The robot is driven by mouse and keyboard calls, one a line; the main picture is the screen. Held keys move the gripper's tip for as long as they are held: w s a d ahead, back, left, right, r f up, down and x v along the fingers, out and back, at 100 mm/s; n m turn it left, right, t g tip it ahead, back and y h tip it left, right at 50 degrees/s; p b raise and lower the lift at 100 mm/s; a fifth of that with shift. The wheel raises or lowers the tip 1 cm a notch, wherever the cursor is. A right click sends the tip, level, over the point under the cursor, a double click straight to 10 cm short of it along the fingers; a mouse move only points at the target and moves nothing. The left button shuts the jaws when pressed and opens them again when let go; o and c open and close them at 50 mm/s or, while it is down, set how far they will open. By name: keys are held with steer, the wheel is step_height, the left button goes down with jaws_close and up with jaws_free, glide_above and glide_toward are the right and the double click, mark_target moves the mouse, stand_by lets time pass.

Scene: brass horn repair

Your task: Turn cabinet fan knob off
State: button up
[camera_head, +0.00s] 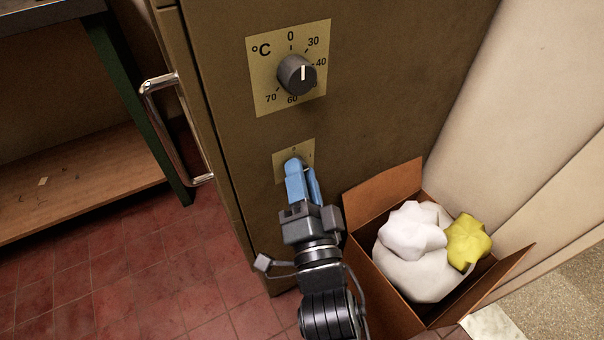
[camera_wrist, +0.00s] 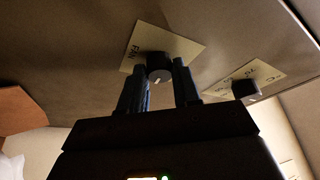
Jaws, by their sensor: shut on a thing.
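The cabinet (camera_head: 225,60) has a small brass-coloured fan plate (camera_head: 308,149) low on its front; in the wrist view this plate (camera_wrist: 180,45) reads "FAN". The dark round fan knob (camera_wrist: 158,66) sits on it, with a pale pointer mark on its face. My gripper (camera_head: 298,168) reaches up to the plate with its blue fingers, which hide most of the knob in the head view. In the wrist view my gripper (camera_wrist: 158,82) has one finger on each side of the knob and is shut on it. The knob's setting against the plate's marks cannot be read.
Above is a larger temperature plate (camera_head: 262,85) with a grey knob (camera_head: 296,74). A metal handle (camera_head: 165,130) stands out at left. An open cardboard box (camera_head: 378,195) with white and yellow cloth-like bundles (camera_head: 415,270) is close right of my arm. Red tile floor is clear at lower left.

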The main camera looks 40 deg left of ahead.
steer(key=shift+w+d+n+g+y+p, duration=0.15)
steer(key=shift+n+g+y+p, duration=1.15)
steer(key=shift+n, duration=2.75)
steer(key=shift+w+n+g+y+p, duration=0.3)
steer(key=shift+n+g+y, duration=0.35)
steer(key=shift+n+g, duration=2.35)
steer(key=shift+w+d+n+g+y+p, duration=0.1)
steer(key=shift+n+g+y+p, duration=0.7)
steer(key=shift+n, duration=4.25)
steer(key=shift+s+n, duration=0.1)
steer(key=shift+n, duration=0.2)
steer(key=o, duration=1.1)
steer(key=shift+c, duration=0.2)
steer(key=shift+f, duration=0.1)
steer(key=p+v, duration=0.1)
steer(key=v, duration=0.6)
steer(key=shift+d+f, duration=0.2)
steer(key=shift+d, duration=0.15)
